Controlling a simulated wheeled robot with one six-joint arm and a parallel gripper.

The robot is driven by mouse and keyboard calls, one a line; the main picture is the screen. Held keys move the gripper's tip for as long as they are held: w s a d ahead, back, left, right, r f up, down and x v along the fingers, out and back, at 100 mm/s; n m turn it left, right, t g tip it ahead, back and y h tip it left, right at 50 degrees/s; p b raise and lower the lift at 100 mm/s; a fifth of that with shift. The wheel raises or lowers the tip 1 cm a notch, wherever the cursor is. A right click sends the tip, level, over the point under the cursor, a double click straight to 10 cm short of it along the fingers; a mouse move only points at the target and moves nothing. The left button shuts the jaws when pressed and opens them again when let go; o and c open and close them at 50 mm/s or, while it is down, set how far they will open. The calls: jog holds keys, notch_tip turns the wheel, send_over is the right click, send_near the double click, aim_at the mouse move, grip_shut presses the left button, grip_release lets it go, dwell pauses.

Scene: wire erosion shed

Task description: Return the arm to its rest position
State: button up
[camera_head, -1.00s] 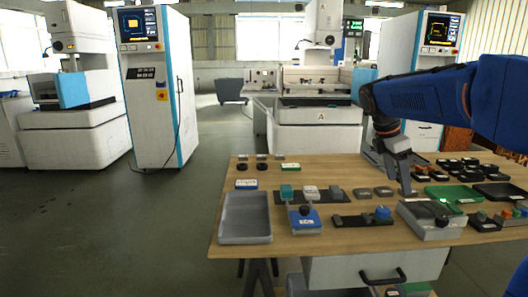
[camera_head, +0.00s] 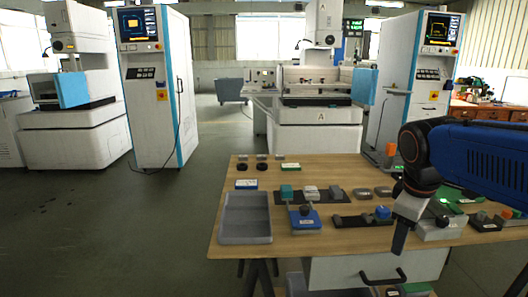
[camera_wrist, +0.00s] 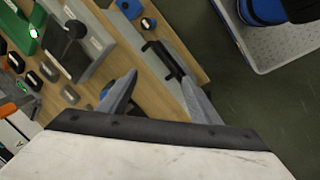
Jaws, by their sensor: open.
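My gripper (camera_head: 400,238) hangs in front of the right part of the wooden table (camera_head: 230,215) in the head view, its fingers pointing down near the front edge. In the wrist view my gripper (camera_wrist: 160,98) shows two spread fingers with nothing between them. The blue arm (camera_head: 480,155) comes in from the right and hides part of the table's right side. Beyond the fingers, the wrist view shows the table's edge and a drawer with a dark handle (camera_wrist: 165,60).
A grey tray (camera_head: 246,238) lies at the table's left, with a blue fixture (camera_head: 304,218) beside it. A grey block fixture with a black knob (camera_wrist: 74,30) sits near the gripper. A drawer handle (camera_head: 383,278) juts from the front. The floor at left is clear.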

jog(key=s+a+f+m+t+y, duration=0.2)
jog(key=s+a+f+m, duration=0.2)
jog(key=s+f+m, duration=0.4)
jog(key=s+f, duration=0.1)
jog(key=s, duration=0.3)
jog(key=shift+f, duration=0.2)
jog(key=shift+a, duration=0.1)
dwell(0.9)
